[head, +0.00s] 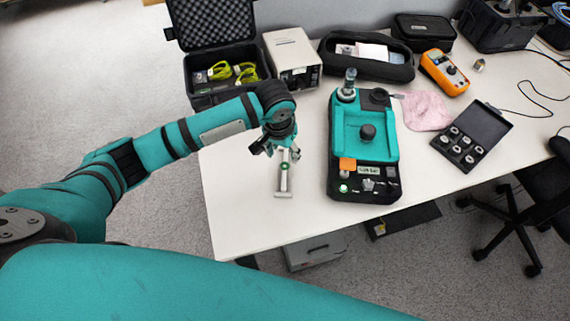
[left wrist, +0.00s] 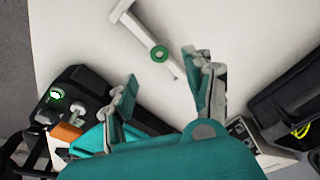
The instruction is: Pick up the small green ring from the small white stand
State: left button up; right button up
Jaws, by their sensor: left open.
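The small green ring (head: 284,167) is on the small white stand (head: 283,188) near the left part of the table. In the left wrist view the ring (left wrist: 159,53) sits around the middle of the stand's narrow bar (left wrist: 138,31). My left gripper (head: 276,151) is open and empty, just beyond the ring in the head view, over the far end of the stand. In the left wrist view the open fingers (left wrist: 161,70) spread on either side of the stand's near end, apart from the ring. My right gripper is not in view.
An open black case (head: 200,84) and a beige box (head: 290,50) stand behind. An orange meter (head: 444,72) lies at right. The table's front left is clear.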

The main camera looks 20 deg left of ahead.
aim_at(285, 165)
pick_arm(q)
jog(key=shift+w+f+p, duration=0.15)
jog(key=shift+f, duration=1.25)
jog(key=shift+w+f+p, duration=0.1)
jog(key=shift+f+p, duration=0.05)
jog(key=shift+f, duration=1.25)
jog(key=shift+f+p, duration=0.25)
jog(key=shift+p, duration=0.05)
jog(key=c, duration=0.8)
